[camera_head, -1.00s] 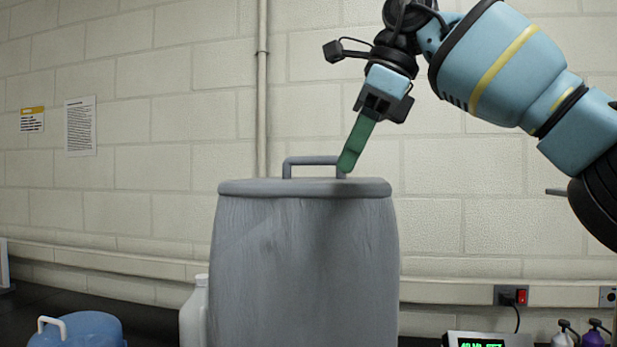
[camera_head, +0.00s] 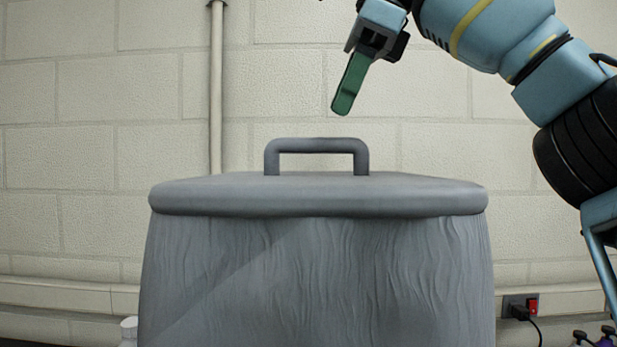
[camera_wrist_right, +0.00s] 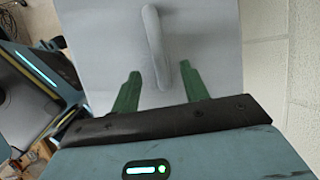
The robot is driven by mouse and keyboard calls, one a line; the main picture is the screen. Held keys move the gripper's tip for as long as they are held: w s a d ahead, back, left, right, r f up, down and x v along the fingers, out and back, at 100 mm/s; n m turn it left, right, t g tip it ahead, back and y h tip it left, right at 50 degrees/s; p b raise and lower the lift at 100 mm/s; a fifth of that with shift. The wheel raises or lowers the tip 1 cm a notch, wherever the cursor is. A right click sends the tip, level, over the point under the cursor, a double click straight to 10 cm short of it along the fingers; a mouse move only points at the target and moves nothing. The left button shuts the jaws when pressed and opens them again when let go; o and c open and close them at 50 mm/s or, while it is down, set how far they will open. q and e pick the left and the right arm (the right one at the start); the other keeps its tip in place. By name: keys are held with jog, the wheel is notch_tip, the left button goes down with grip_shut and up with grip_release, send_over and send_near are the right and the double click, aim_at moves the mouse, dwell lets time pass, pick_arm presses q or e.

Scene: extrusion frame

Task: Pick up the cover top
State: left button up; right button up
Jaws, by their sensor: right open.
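The cover top (camera_head: 400,194) is a grey lid with a raised bar handle (camera_head: 317,145). It sits on a large grey bin (camera_head: 320,285) in the middle of the head view. My right gripper (camera_head: 345,100) has green fingers that point down, above the right part of the handle and apart from it. In the right wrist view its two fingers (camera_wrist_right: 162,88) are spread and empty. The handle (camera_wrist_right: 155,45) shows ahead of and between them, with the lid surface (camera_wrist_right: 105,40) around it. My left gripper is not in view.
A pale block wall (camera_head: 90,90) with a vertical pipe (camera_head: 216,90) stands behind the bin. A power outlet with a red switch (camera_head: 532,305) is at the lower right. A white bottle top (camera_head: 129,328) shows at the bin's lower left. Small bottles (camera_head: 606,338) stand at the lower right corner.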

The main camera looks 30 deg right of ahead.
aim_at(319, 147)
jog(key=shift+w+a+f, duration=0.1)
jog(key=shift+a+f, duration=0.05)
jog(key=shift+f, duration=0.35)
jog(key=shift+x, duration=0.8)
jog(key=shift+w, duration=0.1)
jog(key=shift+x, duration=2.65)
jog(key=shift+a+r, duration=0.1)
jog(key=shift+a, duration=0.1)
grip_shut()
